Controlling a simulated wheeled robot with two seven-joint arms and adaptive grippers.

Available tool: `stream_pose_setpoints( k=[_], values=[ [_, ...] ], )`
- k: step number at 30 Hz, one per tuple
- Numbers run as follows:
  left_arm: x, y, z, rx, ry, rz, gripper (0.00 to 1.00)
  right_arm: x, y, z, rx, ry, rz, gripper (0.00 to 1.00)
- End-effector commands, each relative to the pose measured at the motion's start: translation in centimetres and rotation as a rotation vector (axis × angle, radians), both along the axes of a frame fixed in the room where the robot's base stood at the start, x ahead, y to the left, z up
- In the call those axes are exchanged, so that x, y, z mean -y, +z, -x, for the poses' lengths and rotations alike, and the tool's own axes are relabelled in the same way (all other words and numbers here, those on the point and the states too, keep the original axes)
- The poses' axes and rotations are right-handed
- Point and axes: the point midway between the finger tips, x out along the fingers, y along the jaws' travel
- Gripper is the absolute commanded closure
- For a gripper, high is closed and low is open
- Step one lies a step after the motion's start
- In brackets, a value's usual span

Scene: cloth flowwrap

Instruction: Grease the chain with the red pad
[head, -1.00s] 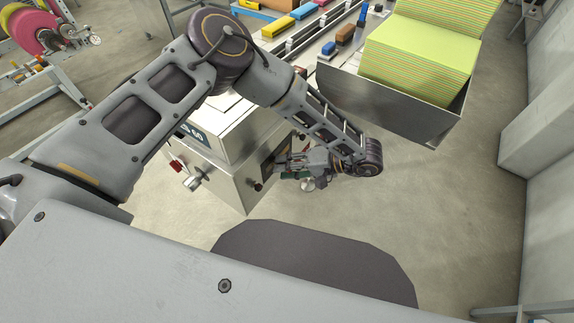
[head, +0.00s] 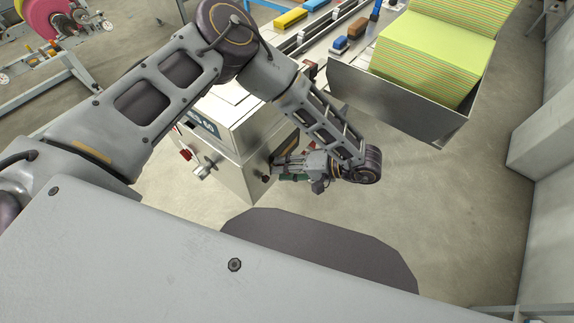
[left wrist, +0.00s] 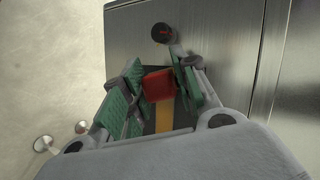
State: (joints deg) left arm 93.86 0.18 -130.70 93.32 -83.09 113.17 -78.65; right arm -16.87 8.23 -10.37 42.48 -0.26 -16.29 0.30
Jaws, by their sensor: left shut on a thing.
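My left gripper (head: 282,170) reaches to the side of the steel machine (head: 250,183), beside a dark opening (head: 285,143) in its panel. In the left wrist view its green-padded fingers (left wrist: 158,88) are shut on the red pad (left wrist: 158,84). The pad sits between the fingertips, in front of the dark opening. An orange-yellow strip (left wrist: 163,117) shows just below the pad. I cannot make out the chain; the fingers and pad cover much of the opening. Whether the pad touches anything inside cannot be told. My right gripper is not in view.
A black knob (left wrist: 162,33) sticks out of the panel close to the fingers. A metal bin (head: 400,100) with a striped yellow-green stack (head: 430,60) stands at the upper right. The floor (head: 440,200) right of my arm is clear.

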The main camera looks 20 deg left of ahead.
Motion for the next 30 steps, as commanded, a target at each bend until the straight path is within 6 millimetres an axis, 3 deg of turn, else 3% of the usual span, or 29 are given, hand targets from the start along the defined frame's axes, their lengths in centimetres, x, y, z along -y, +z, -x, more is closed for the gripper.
stream_pose_setpoints(
  k=[10,30],
  values=[
    [0.3,-0.1,0.1,0.0,-0.001,0.0,0.94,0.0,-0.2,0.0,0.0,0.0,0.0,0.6],
    [4.1,-0.1,1.5,0.0,-0.001,0.0,0.94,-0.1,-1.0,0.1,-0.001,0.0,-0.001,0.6]
  ],
)
